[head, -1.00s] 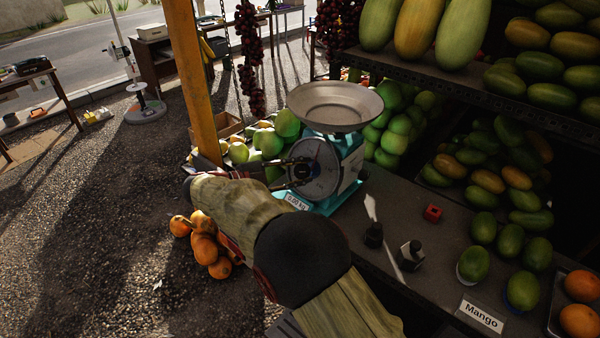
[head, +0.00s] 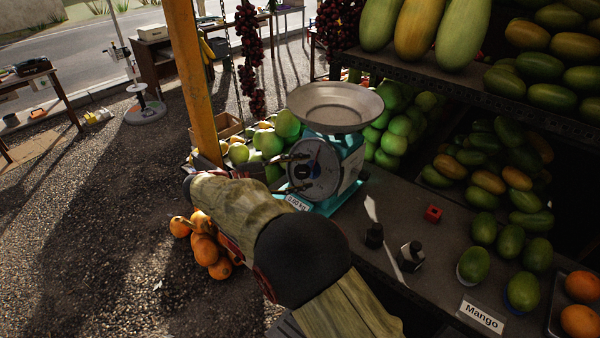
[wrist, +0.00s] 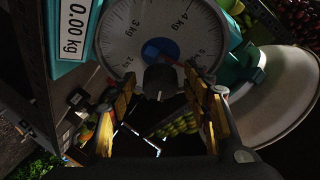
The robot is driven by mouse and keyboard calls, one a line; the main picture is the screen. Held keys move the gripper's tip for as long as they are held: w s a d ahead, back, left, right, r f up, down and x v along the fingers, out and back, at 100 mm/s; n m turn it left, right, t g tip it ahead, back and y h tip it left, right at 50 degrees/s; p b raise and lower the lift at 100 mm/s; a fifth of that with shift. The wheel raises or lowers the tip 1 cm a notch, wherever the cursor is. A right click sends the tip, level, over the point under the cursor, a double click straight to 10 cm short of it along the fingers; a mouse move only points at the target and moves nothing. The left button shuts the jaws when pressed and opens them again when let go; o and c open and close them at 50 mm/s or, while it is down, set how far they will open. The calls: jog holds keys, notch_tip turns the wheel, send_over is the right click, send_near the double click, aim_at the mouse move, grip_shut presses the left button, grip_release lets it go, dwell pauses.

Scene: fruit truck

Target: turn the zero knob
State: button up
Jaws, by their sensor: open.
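The teal scale (head: 352,170) stands on the counter with a metal pan (head: 335,105) on top and a round dial (head: 326,160) facing my gripper (head: 298,172). In the wrist view the black zero knob (wrist: 160,82) sits low on the dial face (wrist: 125,40), below the blue centre (wrist: 160,50). My gripper (wrist: 161,78) is open, with one finger on each side of the knob. I see gaps beside the knob; whether a fingertip touches the dial I cannot tell. My arm hides part of the scale's front in the head view.
A 0.00 kg label (head: 297,203) is at the scale's base. Green fruit (head: 398,135) lies behind it. Two dark weights (head: 411,256) and a red cube (head: 433,214) stand on the counter to the right. A yellow post (head: 190,80) rises to the left.

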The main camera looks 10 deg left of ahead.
jog(key=shift+a, duration=0.1)
jog(key=v, duration=1.2)
jog(key=shift+w, duration=0.1)
